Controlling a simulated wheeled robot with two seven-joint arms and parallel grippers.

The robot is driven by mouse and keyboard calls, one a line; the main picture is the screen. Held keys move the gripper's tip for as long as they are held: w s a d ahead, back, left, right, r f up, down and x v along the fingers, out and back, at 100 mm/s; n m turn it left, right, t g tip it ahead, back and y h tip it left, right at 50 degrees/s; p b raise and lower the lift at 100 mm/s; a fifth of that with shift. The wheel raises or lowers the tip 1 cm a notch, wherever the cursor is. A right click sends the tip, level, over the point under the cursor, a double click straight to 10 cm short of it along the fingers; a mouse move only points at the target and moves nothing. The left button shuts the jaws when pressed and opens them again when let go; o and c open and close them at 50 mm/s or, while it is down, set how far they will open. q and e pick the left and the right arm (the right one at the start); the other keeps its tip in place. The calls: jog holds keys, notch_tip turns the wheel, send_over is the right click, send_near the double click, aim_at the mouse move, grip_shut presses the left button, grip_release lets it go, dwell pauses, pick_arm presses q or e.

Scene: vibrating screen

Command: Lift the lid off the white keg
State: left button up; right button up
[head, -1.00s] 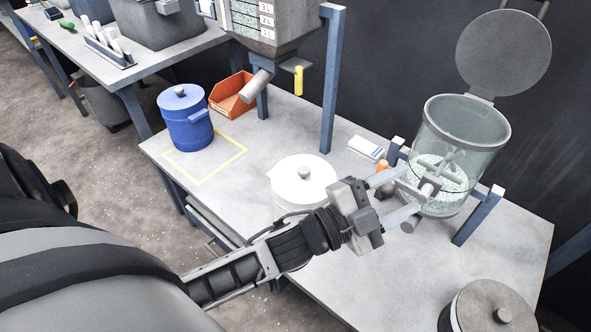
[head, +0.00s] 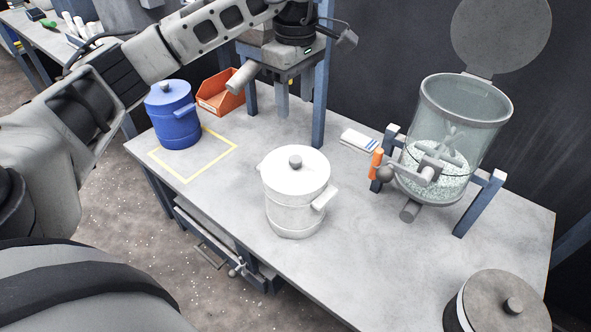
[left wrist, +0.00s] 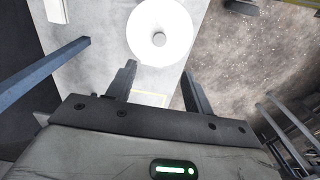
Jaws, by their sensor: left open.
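The white keg (head: 296,208) stands upright on the grey table, with a handle on its right side. Its white lid (head: 315,172) is on top, with a grey knob (head: 296,161) in the middle. My left gripper (head: 282,95) is above and behind the keg in the head view, pointing down, apart from the lid. In the left wrist view its two fingers (left wrist: 158,69) are spread and empty. The lid (left wrist: 178,22) and knob (left wrist: 159,39) show beyond the fingertips, roughly centred between them. My right gripper is not in view.
A blue keg (head: 177,122) stands by a yellow outline at the left, near an orange bin (head: 222,98). A glass drum (head: 460,120) with its lid raised stands at the right. A grey-lidded container (head: 500,308) is front right. The table around the white keg is clear.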

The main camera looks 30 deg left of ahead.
aim_at(295, 159)
pick_arm(q)
notch_tip(295, 159, down, 15)
jog(key=shift+r, duration=0.2)
jog(key=c, duration=1.1)
